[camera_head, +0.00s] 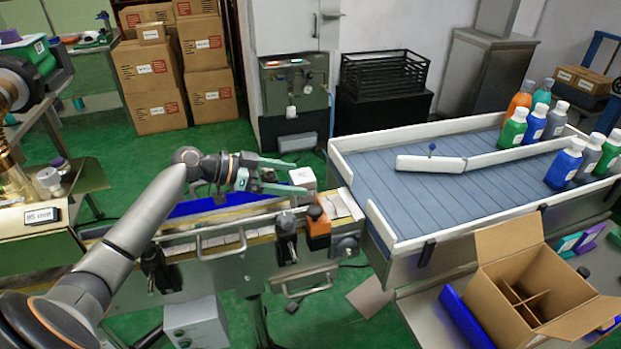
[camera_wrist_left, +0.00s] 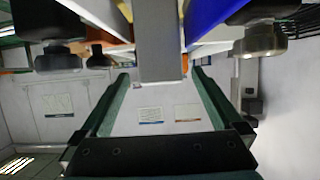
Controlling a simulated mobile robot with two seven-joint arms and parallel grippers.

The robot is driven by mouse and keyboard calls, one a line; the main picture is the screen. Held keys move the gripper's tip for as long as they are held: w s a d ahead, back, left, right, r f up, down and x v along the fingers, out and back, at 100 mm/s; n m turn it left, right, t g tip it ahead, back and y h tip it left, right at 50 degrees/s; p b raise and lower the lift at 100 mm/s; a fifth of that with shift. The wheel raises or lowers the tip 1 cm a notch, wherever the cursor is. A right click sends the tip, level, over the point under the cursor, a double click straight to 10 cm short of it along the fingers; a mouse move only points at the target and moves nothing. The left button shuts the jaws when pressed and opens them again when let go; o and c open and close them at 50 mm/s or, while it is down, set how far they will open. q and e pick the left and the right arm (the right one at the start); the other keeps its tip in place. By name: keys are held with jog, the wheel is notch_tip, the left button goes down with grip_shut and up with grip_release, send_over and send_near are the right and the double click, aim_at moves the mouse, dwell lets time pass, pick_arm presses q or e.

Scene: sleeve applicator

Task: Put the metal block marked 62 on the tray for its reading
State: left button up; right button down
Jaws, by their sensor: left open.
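My left gripper (camera_head: 298,176) reaches in from the left over the sleeve machine. Its two green fingers are open and point right. A small pale box-shaped piece (camera_head: 303,179) with a dark mark on top is at the fingertips. I cannot read the mark, nor tell whether the fingers touch the piece. In the left wrist view, a plain grey-white upright piece (camera_wrist_left: 160,45) shows between the open fingers (camera_wrist_left: 160,75), with a gap on each side. I cannot make out the number 62 anywhere. I cannot pick out the tray for sure. My right gripper is not in view.
A small display reading 95 mm (camera_head: 42,215) stands at the left. The sleeve machine (camera_head: 222,250) has knobs along its front. A conveyor (camera_head: 385,180) with several bottles is to the right. An open divided carton (camera_head: 530,285) stands at the front right.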

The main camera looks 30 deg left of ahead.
aim_at(315, 182)
pick_arm(q)
jog(key=x, duration=0.6)
jog(key=shift+w+d+f+p, duration=0.15)
jog(key=shift+p, duration=0.2)
jog(key=shift+c, duration=0.2)
grip_shut()
dwell(0.4)
